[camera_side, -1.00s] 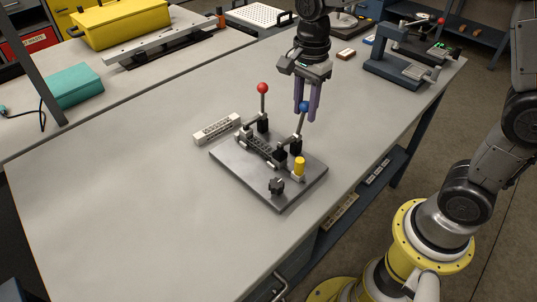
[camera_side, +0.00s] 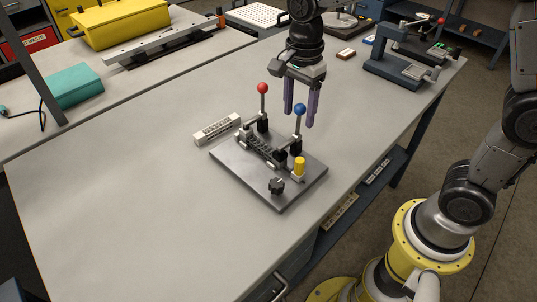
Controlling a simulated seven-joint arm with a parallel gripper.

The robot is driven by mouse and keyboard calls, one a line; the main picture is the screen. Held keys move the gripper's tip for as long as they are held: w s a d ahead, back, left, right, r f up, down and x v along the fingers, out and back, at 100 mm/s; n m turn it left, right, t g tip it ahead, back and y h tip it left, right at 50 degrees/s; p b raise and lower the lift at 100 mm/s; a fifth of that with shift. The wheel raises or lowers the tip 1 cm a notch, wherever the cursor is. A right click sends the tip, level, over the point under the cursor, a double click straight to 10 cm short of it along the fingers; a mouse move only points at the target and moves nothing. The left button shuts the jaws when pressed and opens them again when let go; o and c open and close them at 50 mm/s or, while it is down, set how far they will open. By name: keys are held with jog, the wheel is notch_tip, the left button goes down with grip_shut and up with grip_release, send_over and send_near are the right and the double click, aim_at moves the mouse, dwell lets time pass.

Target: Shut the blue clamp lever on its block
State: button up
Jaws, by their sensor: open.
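The blue-knobbed clamp lever (camera_side: 299,110) stands nearly upright above its black block (camera_side: 295,147) on the grey fixture plate (camera_side: 240,176). The red-knobbed lever (camera_side: 263,88) also stands upright, to its left. A dark lattice specimen (camera_side: 259,147) lies between the two clamps. My gripper (camera_side: 299,118) hangs with its purple fingers open, pointing down. In the picture the fingers are just behind and around the blue knob, and the knob shows in front of them. I cannot tell whether they touch it.
A yellow cylinder (camera_side: 299,167) and a black star knob (camera_side: 276,186) stand on the plate's front part. A pale slotted bar (camera_side: 217,129) lies left of the plate. A dark blue bench device (camera_side: 395,68) stands at the back right. The table's left and front are clear.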

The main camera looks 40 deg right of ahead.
jog(key=shift+r, duration=2.7)
